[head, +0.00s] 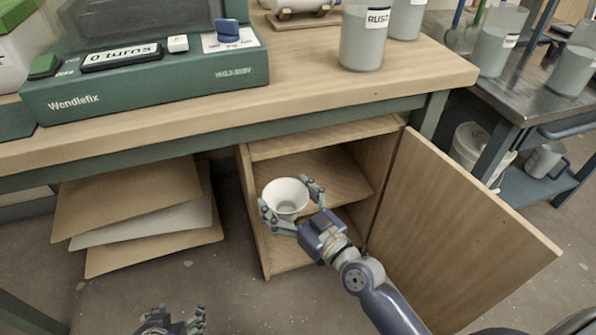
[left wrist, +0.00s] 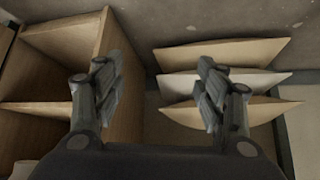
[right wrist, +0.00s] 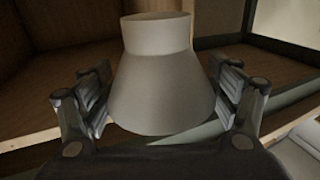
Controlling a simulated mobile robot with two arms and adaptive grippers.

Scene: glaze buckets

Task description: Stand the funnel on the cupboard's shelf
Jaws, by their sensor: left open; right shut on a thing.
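The white funnel (head: 284,192) is at the open front of the wooden cupboard (head: 253,205), its wide mouth facing up. My right gripper (head: 291,198) is shut on it, with fingers on both sides. In the right wrist view the funnel (right wrist: 160,85) sits between the fingers, with its narrow end away from the palm. The cupboard's shelf (head: 335,170) shows bare behind the funnel. I cannot tell whether the funnel touches the shelf. My left gripper (head: 178,318) is open and empty, low at the bottom of the head view; its fingers also show in the left wrist view (left wrist: 160,85).
The cupboard door (head: 455,225) stands wide open on the right, beside my right arm. Several boards (head: 130,195) lie under the table left of the cupboard. The tabletop (head: 310,85) overhangs the cupboard and carries a green machine (head: 150,90) and a labelled bucket (head: 365,45).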

